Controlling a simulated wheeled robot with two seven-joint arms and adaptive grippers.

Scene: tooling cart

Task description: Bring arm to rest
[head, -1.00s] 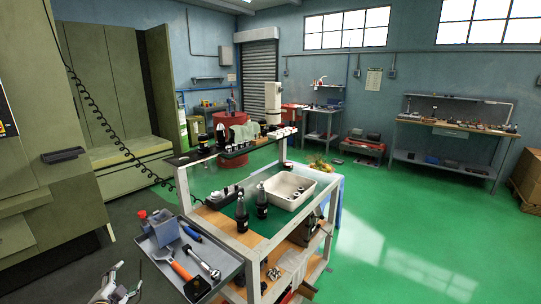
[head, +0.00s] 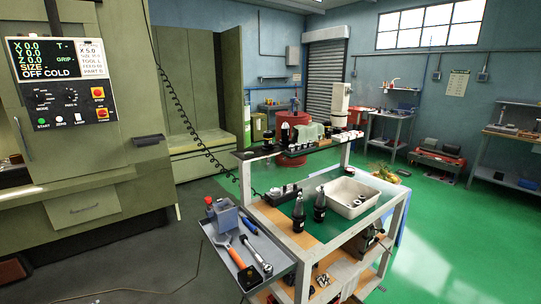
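Neither of my grippers shows in the head view now, so I cannot see whether they are open or shut. The tooling cart (head: 384,211) stands right of the middle. Its side tray (head: 222,251) holds an orange-handled tool (head: 227,252), a wrench-like tool (head: 256,256), a grey block (head: 226,215) and a blue-handled tool (head: 249,227).
A green machine with a control panel (head: 62,83) stands at the left, with a coiled cable hanging beside it. A red drum (head: 293,138) and workbenches (head: 390,126) stand at the back. Open floor lies between machine and cart, and to the right.

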